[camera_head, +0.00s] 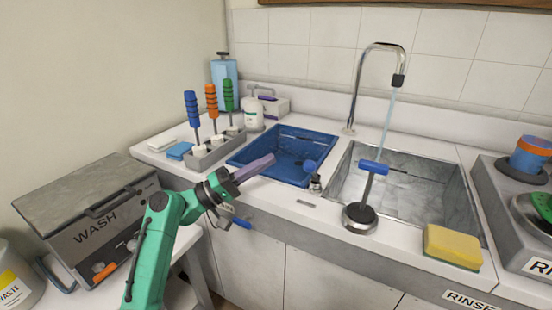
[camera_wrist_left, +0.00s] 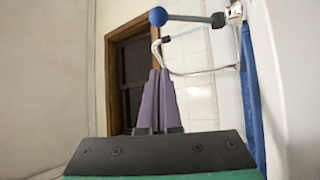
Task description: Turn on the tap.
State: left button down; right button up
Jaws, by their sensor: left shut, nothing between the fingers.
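The tap's curved metal spout (camera_head: 358,75) rises behind the metal sink (camera_head: 462,212), with a pale blue stream of water (camera_head: 388,120) falling from its dark nozzle. A lever with a blue ball end (camera_head: 309,165) stands at the front between the blue basin and the sink. In the left wrist view the blue ball (camera_wrist_left: 158,17) sits on a grey rod, above the fingertips in the picture. My left gripper (camera_head: 271,158) has purple fingers, shut and empty, over the blue basin's front edge, left of the ball and apart from it. My right gripper is out of view.
The blue basin (camera_head: 262,133) is left of the sink. A blue-handled stand (camera_head: 361,216) and a yellow sponge (camera_head: 452,246) are at the sink's front edge. Coloured-handled tools stand in a grey rack (camera_head: 213,152). A WASH box (camera_head: 95,215) is at left.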

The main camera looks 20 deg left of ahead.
pick_arm(q)
jog(key=p+x, duration=0.3)
jog(key=x, duration=0.5)
jog(key=s+d+f, duration=0.1)
jog(key=s+d+f+p, duration=0.1)
jog(key=shift+s, duration=0.4)
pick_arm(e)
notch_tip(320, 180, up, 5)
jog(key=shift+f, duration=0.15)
